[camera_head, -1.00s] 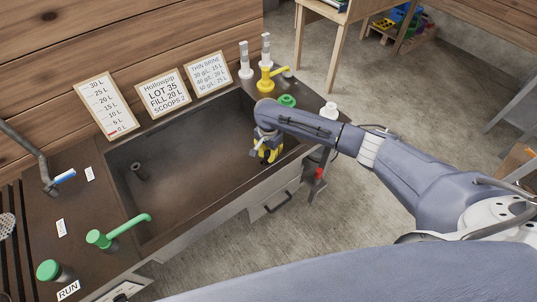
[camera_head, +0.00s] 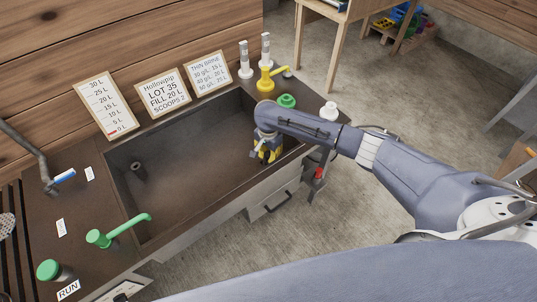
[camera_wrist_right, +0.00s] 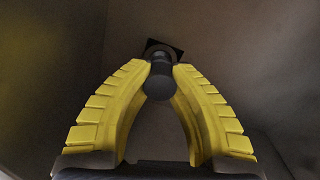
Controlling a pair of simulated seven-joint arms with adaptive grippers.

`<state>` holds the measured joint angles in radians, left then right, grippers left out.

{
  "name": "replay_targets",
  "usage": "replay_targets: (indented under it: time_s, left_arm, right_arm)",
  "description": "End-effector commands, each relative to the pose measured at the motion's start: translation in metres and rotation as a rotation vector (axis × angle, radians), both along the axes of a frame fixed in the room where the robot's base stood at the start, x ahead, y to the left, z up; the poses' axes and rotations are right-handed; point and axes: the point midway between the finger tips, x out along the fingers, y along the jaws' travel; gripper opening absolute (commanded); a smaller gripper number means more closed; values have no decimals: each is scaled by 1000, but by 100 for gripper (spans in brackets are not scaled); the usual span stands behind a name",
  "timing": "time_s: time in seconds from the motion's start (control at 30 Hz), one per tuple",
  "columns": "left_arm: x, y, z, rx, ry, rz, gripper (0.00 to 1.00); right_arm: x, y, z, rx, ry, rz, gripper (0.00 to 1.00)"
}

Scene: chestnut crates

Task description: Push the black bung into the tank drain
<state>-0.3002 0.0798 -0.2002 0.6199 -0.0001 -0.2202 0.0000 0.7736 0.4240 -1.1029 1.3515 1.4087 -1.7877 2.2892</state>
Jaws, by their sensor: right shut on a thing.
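The tank (camera_head: 190,160) is a brown sunken basin in the bench. My right gripper (camera_head: 266,158) reaches down into its right end. In the right wrist view my right gripper (camera_wrist_right: 160,70) has its yellow fingers closed on the black bung (camera_wrist_right: 158,86), whose round end faces the camera. Just beyond the fingertips lies a dark square patch with a ring (camera_wrist_right: 176,47), which looks like the tank drain. The bung overlaps it in the picture, and I cannot tell whether it is seated. In the head view my gripper hides the bung and drain. My left gripper is not in view.
A short dark pipe (camera_head: 138,171) stands at the tank's left end. A green spout (camera_head: 120,229) reaches over the near left rim. A yellow tap (camera_head: 266,78) and a green knob (camera_head: 287,101) are by the right end. Signs (camera_head: 163,93) stand along the back.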

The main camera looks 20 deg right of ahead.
Motion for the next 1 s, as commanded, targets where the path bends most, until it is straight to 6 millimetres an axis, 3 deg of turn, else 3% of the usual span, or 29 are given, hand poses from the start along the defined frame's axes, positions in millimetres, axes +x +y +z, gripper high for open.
replay_targets:
  time_s: [0.97,1.0]
  left_arm:
    - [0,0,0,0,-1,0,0]
    - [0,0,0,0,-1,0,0]
  right_arm:
    - [0,0,-25,0,0,-1,0]
    - [0,0,-24,0,0,0,24]
